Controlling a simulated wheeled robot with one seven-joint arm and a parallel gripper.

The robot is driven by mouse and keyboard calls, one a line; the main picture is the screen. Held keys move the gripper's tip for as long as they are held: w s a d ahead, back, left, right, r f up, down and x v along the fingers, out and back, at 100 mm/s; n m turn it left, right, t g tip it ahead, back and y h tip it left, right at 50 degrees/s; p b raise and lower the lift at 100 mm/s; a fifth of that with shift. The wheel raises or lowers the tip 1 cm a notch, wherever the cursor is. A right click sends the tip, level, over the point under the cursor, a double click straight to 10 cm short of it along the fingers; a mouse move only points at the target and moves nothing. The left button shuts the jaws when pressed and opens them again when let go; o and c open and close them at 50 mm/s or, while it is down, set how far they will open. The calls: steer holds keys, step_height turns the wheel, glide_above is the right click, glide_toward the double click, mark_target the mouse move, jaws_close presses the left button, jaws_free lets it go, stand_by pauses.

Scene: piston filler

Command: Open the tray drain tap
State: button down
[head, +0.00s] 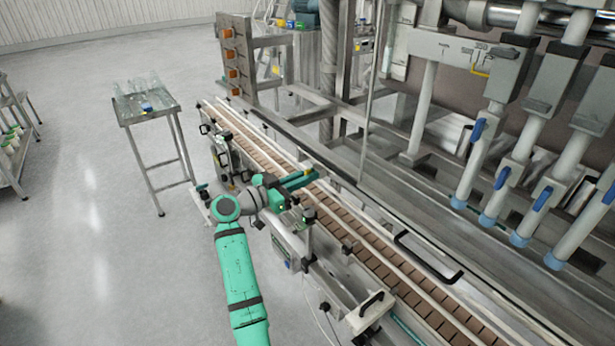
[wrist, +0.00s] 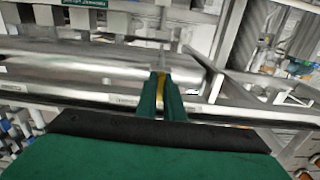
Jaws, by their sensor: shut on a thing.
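My gripper (head: 303,180) reaches over the conveyor from the left in the head view. Its two green fingers also show in the wrist view (wrist: 161,97), close together with a thin yellow strip between them. This strip looks like the tray drain tap's yellow handle (wrist: 160,88). My gripper is shut on it. A bit of yellow also shows at the fingertips in the head view (head: 308,173). The tap's body is hidden behind the fingers, and I cannot tell the handle's angle to the pipe.
The conveyor (head: 375,255) runs beneath my gripper, with guide rails and a black handle (head: 428,258) along it. Filling nozzles (head: 475,165) with blue levers hang at right. A small steel table (head: 150,112) stands at left.

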steer(key=shift+a, duration=0.15)
steer(key=c, duration=1.9)
jaws_free()
steer(key=shift+w+f, duration=0.1)
steer(key=shift+o, duration=0.2)
steer(key=shift+s, duration=0.2)
steer(key=v, duration=1)
steer(key=shift+s+a, duration=0.15)
steer(key=shift+s, duration=0.05)
